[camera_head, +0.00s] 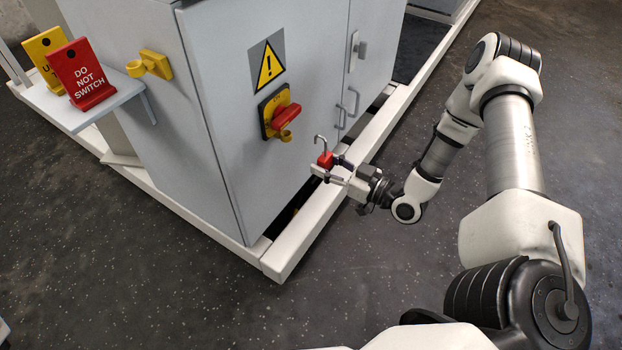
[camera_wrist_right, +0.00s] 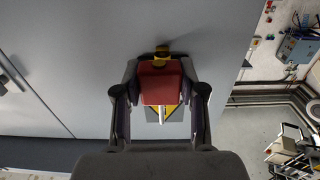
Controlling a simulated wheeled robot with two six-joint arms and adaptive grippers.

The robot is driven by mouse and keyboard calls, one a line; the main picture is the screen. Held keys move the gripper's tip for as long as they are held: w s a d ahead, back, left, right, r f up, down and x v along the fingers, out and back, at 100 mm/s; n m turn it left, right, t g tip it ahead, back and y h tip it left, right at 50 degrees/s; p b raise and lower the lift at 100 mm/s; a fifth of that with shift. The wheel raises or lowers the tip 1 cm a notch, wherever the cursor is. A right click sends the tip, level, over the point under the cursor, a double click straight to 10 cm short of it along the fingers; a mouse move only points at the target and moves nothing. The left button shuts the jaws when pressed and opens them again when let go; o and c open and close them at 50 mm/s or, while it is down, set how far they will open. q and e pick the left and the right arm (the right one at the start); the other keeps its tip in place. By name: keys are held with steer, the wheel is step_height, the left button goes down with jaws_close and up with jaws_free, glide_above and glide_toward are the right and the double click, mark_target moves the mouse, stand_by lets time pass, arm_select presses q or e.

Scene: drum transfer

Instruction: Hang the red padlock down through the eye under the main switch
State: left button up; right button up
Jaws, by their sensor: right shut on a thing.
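The red padlock (camera_head: 325,160) is upright in the head view, its grey hook-shaped shackle on top. It also shows in the right wrist view (camera_wrist_right: 160,82), where the picture is upside down and the shackle points down. My right gripper (camera_head: 330,171) is shut on the padlock's body, with a finger on each side. The main switch (camera_head: 284,113) has a red handle on a yellow plate on the cabinet. Its yellow eye (camera_head: 286,135) sticks out below, up and left of the padlock and apart from it in the head view. My left gripper is out of view.
The grey cabinet (camera_head: 225,150) stands on a pale plinth (camera_head: 290,252). A warning sign (camera_head: 267,63) is above the switch. A yellow holder (camera_head: 150,64) is on the cabinet's left side. A shelf (camera_head: 118,92) bears a red sign (camera_head: 82,75) and a yellow sign (camera_head: 45,50). Door handles (camera_head: 348,105) are at right.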

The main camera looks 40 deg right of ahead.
steer(key=shift+s+f, duration=0.2)
steer(key=shift+f, duration=0.15)
steer(key=shift+s+r, duration=0.1)
steer(key=shift+r, duration=0.1)
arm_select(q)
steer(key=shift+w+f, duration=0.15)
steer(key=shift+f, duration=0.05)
arm_select(e)
steer(key=shift+s+d+p, duration=0.1)
steer(key=shift+s+p, duration=0.05)
steer(key=shift+p, duration=0.2)
steer(key=shift+w+a+f+b, duration=0.1)
steer(key=shift+w+a+b, duration=0.1)
steer(key=shift+w+b, duration=0.3)
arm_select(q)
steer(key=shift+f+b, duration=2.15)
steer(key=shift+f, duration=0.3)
arm_select(e)
steer(key=x, duration=0.8)
